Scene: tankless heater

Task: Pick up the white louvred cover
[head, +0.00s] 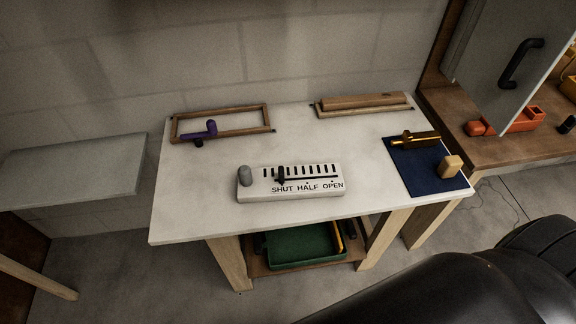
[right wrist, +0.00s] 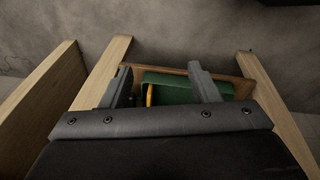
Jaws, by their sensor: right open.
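The white louvred cover (head: 290,183) lies flat near the front middle of the white table. My right gripper (right wrist: 160,76) is open and empty in the right wrist view, facing the table's underside space; the cover is not in that view. In the head view my right arm shows at the lower right, without its fingers. My left gripper is in neither view.
A green tray (right wrist: 183,88) sits on the low shelf between wooden legs. On the white table (head: 190,215) are a wooden frame with a purple piece (head: 205,130), a wooden block (head: 362,103), and a blue mat (head: 418,180) holding a brass part and a tan block.

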